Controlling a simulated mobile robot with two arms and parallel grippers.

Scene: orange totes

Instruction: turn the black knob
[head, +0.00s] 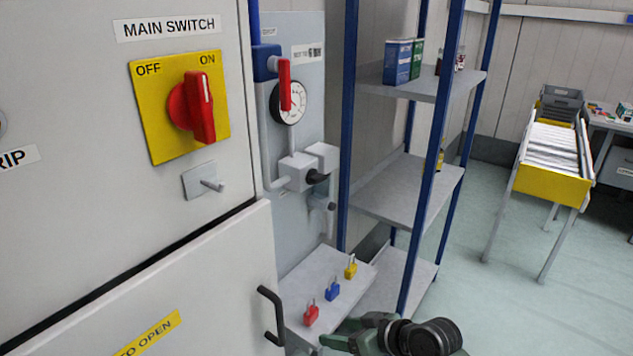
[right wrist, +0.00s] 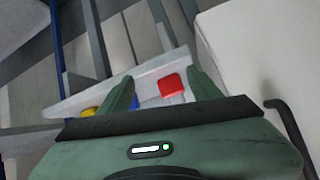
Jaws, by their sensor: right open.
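The black knob (head: 318,177) sits on a light grey valve body (head: 298,170) on the pipework, below the round gauge (head: 288,103). It does not show in the right wrist view. My right gripper (head: 328,342) is at the bottom edge of the head view, well below the knob and apart from it. In the right wrist view its two green fingers (right wrist: 162,90) are spread with nothing held between them. Beyond them is the small shelf with a red padlock (right wrist: 171,84). My left gripper is in neither view.
A small shelf (head: 340,270) below the valve carries red, blue and yellow padlocks. The cabinet's black handle (head: 271,315) juts out beside my right gripper. A blue-post rack (head: 433,180) stands close right of the valve. A red lever (head: 285,84) hangs above. Open floor (head: 480,300) lies to the right.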

